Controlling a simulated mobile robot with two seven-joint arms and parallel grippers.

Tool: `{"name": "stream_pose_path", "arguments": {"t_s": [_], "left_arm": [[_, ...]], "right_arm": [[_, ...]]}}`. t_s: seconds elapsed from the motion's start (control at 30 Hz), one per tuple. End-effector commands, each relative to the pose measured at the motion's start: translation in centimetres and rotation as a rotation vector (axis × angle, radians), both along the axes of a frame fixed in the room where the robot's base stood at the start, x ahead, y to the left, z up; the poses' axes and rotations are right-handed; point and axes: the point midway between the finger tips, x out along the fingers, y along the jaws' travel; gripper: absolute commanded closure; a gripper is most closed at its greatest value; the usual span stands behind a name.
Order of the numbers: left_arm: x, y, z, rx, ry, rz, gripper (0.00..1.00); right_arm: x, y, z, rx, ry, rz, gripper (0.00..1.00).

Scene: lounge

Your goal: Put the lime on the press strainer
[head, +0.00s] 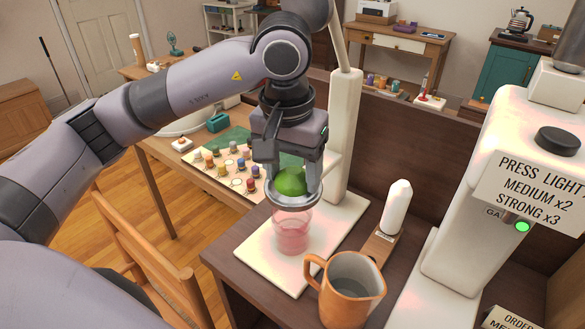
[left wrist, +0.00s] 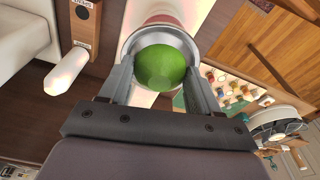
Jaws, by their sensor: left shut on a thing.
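The green lime (head: 290,182) is between the fingers of my left gripper (head: 293,190), which is shut on it. In the left wrist view the lime (left wrist: 161,67) sits between the two fingertips, over a round metal bowl. That grey press strainer (head: 294,201) is directly below the lime, at the top of a glass with pink liquid (head: 292,235) on the white press base (head: 262,247). The strainer's rim (left wrist: 133,47) rings the lime in the left wrist view. Whether the lime touches the strainer's bottom is hidden. My right gripper is not in view.
An orange mug (head: 350,290) stands right of the press base. A white-handled lever (head: 397,208) is behind it. The press column (head: 346,140) rises close behind my gripper. A cream machine with a sign (head: 530,185) stands at right. A board with small coloured pots (head: 228,165) is at left.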

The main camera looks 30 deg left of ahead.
Motion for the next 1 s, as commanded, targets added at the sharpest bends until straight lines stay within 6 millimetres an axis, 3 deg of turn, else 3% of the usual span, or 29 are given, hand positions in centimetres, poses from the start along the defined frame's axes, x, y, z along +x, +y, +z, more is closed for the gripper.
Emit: {"name": "stream_pose_path", "arguments": {"t_s": [0.1, 0.13, 0.2, 0.5, 0.67, 0.73, 1.0], "left_arm": [[0.0, 0.0, 0.0, 0.0, 0.0, 0.0, 0.73], [0.0, 0.0, -0.1, 0.0, 0.0, 0.0, 0.31], [0.0, 0.0, -0.1, 0.0, 0.0, 0.0, 0.12], [0.0, 0.0, 0.0, 0.0, 0.0, 0.0, 0.12], [0.0, 0.0, 1.0, 0.0, 0.0, 0.0, 0.12], [0.0, 0.0, 1.7, 0.0, 0.001, 0.0, 0.12], [-0.6, -0.1, 6.7, -0.001, -0.003, 0.0, 0.12]], "right_arm": [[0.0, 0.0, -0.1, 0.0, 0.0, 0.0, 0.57], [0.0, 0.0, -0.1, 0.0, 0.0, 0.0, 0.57], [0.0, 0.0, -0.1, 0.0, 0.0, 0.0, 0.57], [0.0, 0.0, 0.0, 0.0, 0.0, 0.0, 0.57], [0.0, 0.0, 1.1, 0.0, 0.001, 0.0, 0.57], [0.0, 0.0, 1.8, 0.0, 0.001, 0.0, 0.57], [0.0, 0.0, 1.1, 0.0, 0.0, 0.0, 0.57]]}}
